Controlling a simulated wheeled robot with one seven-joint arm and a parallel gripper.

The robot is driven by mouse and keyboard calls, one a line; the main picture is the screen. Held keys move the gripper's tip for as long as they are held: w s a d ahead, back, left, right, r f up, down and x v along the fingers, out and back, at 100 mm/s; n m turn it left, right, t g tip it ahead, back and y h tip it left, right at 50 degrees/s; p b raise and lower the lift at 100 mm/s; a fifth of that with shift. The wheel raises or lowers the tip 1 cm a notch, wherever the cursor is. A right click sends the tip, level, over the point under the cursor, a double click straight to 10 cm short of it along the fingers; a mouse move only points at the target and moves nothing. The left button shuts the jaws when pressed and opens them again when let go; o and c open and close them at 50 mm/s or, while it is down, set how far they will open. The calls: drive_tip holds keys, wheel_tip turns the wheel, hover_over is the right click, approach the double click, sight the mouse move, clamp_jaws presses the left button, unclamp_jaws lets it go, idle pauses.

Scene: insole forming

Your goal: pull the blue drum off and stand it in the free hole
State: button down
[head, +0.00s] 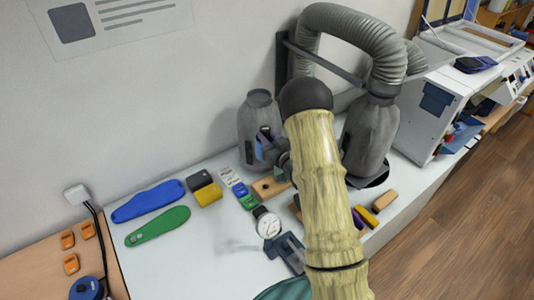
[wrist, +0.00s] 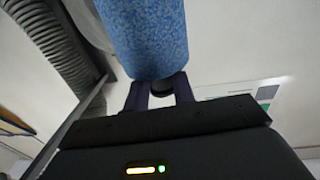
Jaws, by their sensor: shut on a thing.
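The blue drum (wrist: 148,38) is a speckled blue cylinder filling the upper middle of the wrist view. My gripper (wrist: 158,92) is shut on it, with its two dark fingers at the drum's near end, around a dark stub. In the head view my gripper (head: 268,145) is in front of the left grey bottle-shaped vessel, and only a small blue patch of the drum (head: 260,150) shows. A small wooden block (head: 271,187) lies on the table below the gripper. It may hold the free hole, but my arm covers part of it and I cannot tell.
A grey vessel (head: 258,105) and a ribbed hose (head: 335,18) stand behind my arm. Blue (head: 148,200) and green (head: 158,226) insoles, black and yellow blocks and a round gauge (head: 267,224) lie on the white table. The front left of the table is clear.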

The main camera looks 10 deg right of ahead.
drive_tip(key=shift+w+f+b, duration=0.35)
drive_tip(key=shift+f+b, duration=0.15)
drive_tip(key=shift+f, duration=0.1)
drive_tip(key=shift+s+f+b, duration=0.3)
drive_tip(key=shift+f+b, duration=0.45)
drive_tip(key=shift+b, duration=0.15)
wheel_tip(320, 180, down, 8)
drive_tip(key=b, duration=0.7)
drive_tip(key=shift+w+r, duration=0.15)
drive_tip(key=shift+r, duration=0.2)
